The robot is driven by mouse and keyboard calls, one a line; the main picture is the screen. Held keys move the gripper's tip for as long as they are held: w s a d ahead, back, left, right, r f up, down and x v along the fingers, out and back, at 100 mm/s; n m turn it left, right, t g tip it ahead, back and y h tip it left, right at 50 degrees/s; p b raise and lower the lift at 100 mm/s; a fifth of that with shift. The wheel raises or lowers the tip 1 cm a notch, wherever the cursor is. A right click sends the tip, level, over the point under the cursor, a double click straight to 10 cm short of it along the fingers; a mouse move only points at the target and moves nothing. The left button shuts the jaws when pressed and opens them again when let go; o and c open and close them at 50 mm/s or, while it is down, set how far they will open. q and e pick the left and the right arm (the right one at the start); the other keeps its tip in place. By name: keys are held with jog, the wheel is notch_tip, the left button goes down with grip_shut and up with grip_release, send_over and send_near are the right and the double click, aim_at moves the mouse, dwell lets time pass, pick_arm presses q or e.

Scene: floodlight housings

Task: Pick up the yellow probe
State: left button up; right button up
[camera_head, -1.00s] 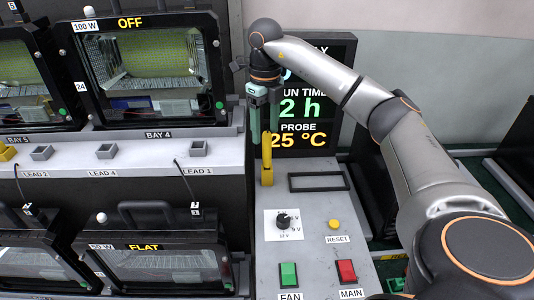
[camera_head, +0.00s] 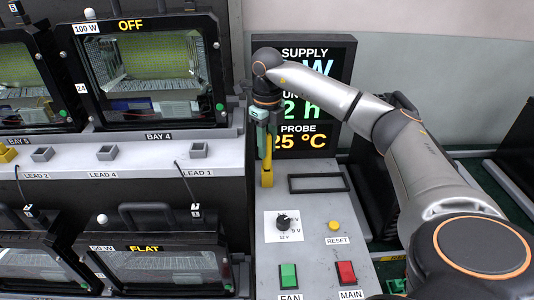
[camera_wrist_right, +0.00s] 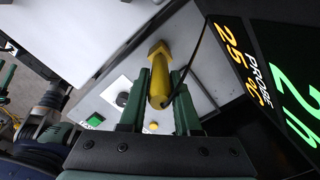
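The yellow probe (camera_head: 267,172) stands upright in the grey control panel, left of the dark rectangular recess. My right gripper (camera_head: 267,150) points down over it, with its green fingers beside the probe's upper part. In the right wrist view the probe (camera_wrist_right: 159,72) sits between the two fingers (camera_wrist_right: 161,88); a gap shows at the right finger, so the gripper looks open. My left gripper is not in the head view; what seems to be part of it (camera_wrist_right: 40,122) is at the left edge of the wrist view, its fingers unclear.
A display (camera_head: 318,60) stands right behind the probe. The panel (camera_head: 310,215) carries a dial (camera_head: 283,222), a yellow reset button (camera_head: 334,226), a green switch (camera_head: 289,275) and a red switch (camera_head: 346,272). The lamp shelf (camera_head: 130,165) is on the left. A thin black cable (camera_wrist_right: 192,55) runs beside the probe.

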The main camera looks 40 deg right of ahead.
grip_shut()
jog(key=shift+r, duration=0.15)
